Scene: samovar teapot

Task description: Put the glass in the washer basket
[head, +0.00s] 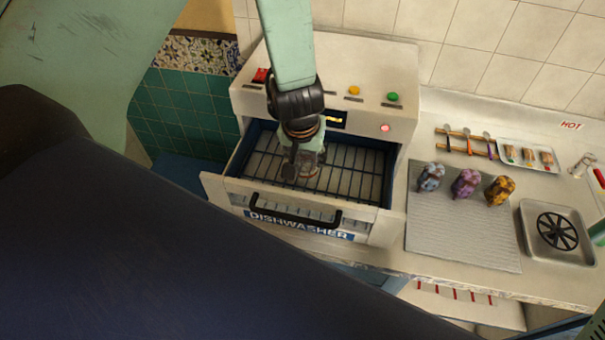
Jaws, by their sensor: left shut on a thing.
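The washer basket (355,176) is a dark wire rack inside the pulled-out drawer of the dishwasher. My left gripper (301,168) reaches down from above into the left half of the drawer, over the rack. It is shut on a small clear glass (311,171), which is largely hidden by the fingers. The glass is low, close to the rack wires; I cannot tell whether it touches them. My right gripper is not in view.
The drawer front has a black handle (293,211). Right of the dishwasher, three patterned coloured objects, one of them purple (466,183), stand on a grey ribbed mat (455,235). The rack's right half is empty.

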